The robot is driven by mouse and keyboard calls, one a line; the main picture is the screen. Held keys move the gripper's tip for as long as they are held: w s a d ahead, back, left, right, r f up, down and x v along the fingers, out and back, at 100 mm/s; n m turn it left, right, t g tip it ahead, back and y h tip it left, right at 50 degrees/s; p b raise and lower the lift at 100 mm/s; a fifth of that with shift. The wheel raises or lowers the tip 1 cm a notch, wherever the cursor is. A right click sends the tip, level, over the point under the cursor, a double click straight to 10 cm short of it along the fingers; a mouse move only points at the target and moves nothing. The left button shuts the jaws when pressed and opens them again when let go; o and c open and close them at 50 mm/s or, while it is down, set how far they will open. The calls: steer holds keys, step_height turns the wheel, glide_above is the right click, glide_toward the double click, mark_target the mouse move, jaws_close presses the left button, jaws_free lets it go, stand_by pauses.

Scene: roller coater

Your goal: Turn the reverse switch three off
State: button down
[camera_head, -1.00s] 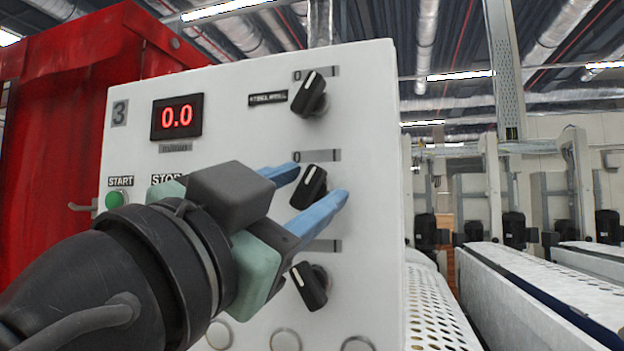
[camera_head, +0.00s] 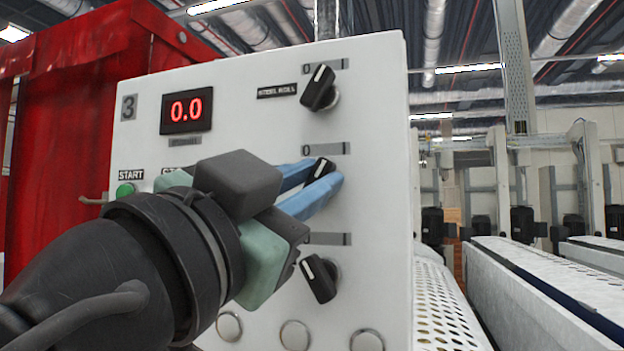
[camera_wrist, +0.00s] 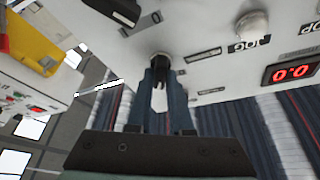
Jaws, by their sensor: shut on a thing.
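The white control panel (camera_head: 240,100) marked 3 carries black rotary switches in a column. The middle switch (camera_head: 321,166) has a 0 at the left of its scale strip, and its white mark leans up and right. My gripper (camera_head: 325,174) reaches in from the lower left, and its blue fingers are shut on the middle switch's knob. In the wrist view this knob (camera_wrist: 160,63) sits between the fingertips. My gripper hides any name label beside this switch, so I cannot read which one it is.
The top switch (camera_head: 319,88), labelled STEEL ROLL, is above. The bottom switch (camera_head: 319,279) is close below my gripper. A red display (camera_head: 187,110) reads 0.0, and a green START button (camera_head: 125,190) is at left. A perforated guard (camera_head: 440,307) stands right of the panel.

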steer(key=shift+n, duration=0.3)
steer(key=n+t+y, duration=0.1)
steer(key=n, duration=0.1)
steer(key=n+y+b, duration=0.1)
steer(key=n, duration=0.2)
steer(key=n+t+y+b, duration=0.1)
steer(key=n, duration=0.1)
steer(key=shift+d+n+t+y, duration=0.15)
steer(key=shift+n+t+y, duration=0.15)
steer(key=shift+n+y, duration=0.1)
steer(key=n+y, duration=0.2)
steer(key=n, duration=0.2)
steer(key=n+y, duration=0.2)
steer(key=n, duration=0.2)
steer(key=shift+s+r+n+p, duration=0.1)
steer(key=shift+n+p, duration=0.2)
steer(key=shift+p, duration=0.1)
steer(key=shift+n+y, duration=0.3)
steer(key=shift+y, duration=0.1)
steer(key=c, duration=0.8)
jaws_free()
steer(key=shift+f, duration=0.2)
